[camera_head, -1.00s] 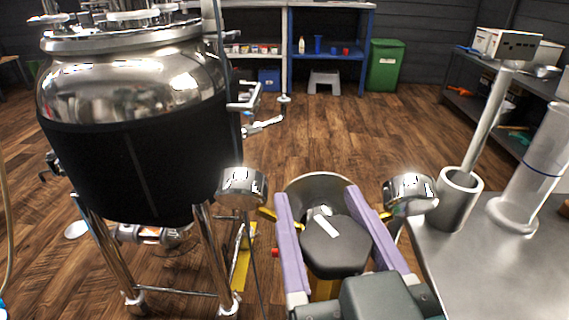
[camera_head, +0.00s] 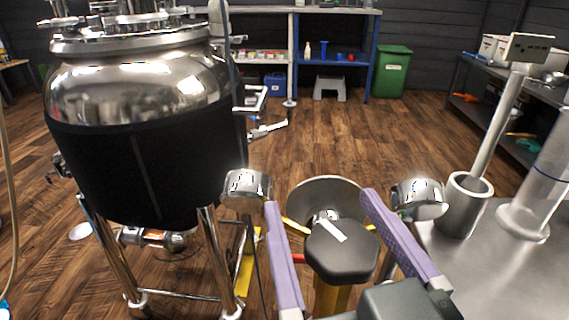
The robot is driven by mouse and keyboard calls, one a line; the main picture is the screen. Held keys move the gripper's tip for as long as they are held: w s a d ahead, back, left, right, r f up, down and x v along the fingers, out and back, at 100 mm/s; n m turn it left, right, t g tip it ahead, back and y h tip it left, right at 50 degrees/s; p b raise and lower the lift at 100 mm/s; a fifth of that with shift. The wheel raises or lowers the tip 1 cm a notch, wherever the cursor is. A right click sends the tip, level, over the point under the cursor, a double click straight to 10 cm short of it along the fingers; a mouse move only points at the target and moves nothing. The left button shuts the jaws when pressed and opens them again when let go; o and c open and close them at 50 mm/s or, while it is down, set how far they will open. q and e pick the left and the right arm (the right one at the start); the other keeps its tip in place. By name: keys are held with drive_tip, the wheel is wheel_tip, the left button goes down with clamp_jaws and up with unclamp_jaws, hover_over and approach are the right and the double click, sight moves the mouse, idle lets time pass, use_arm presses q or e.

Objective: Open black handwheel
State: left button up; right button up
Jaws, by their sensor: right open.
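A black, rounded block-like part with a white label (camera_head: 342,252) stands at the bottom centre; it is the likeliest black handwheel, but its wheel shape is not clear. It sits on a yellow post, in front of a round metal dish-like part (camera_head: 325,190). My right gripper (camera_head: 319,200) comes from the bottom right, its two purple fingers wide apart. In the picture the fingers lie on either side of the black part, with a gap on both sides. I see no contact. My left gripper is not in view.
A large steel tank with a black jacket (camera_head: 150,170) stands on legs at the left. A steel table (camera_head: 480,270) with a metal cup (camera_head: 466,205) and a clear cylinder is at the right. Shiny round metal parts (camera_head: 247,185) flank the gripper.

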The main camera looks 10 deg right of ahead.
sight(356, 281)
drive_tip(key=s+b, duration=0.1)
drive_tip(key=s, duration=0.5)
drive_tip(key=shift+s+f, duration=0.15)
drive_tip(key=shift+s, duration=0.5)
